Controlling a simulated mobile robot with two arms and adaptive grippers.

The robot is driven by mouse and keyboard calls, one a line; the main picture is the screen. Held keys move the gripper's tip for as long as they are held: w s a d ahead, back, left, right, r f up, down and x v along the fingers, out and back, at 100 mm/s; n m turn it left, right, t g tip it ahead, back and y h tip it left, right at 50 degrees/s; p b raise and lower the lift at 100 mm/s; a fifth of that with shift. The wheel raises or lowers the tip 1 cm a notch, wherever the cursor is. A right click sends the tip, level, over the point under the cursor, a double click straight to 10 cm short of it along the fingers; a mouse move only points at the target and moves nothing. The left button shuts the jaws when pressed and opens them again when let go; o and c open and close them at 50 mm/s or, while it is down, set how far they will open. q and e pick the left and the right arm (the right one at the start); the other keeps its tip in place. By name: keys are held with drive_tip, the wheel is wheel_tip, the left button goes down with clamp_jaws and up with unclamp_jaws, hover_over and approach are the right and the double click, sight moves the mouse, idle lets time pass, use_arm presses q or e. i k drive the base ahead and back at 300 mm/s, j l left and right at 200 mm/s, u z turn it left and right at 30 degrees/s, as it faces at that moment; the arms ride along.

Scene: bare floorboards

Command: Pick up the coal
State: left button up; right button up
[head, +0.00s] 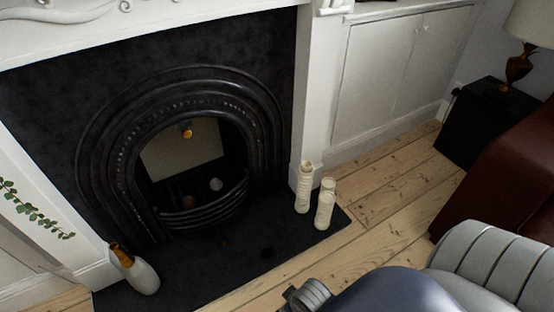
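A small dark lump (266,253), which may be the coal, lies on the black hearth in front of the fireplace. It is hard to tell from the dark slab. A fainter brownish spot (224,242) shows on the hearth near the grate; I cannot tell what it is. Inside the grate are a brown lump (188,201) and a pale round lump (216,184), partly in shadow. Neither gripper can be made out; only parts of my own body show at the lower right.
The black arched fireplace (97,150) has a raised grate bar. Bare floorboards (385,195) lie to the right, before a dark red seat (505,165).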

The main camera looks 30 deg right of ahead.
sight(268, 252)
drive_tip(key=z, duration=0.9)
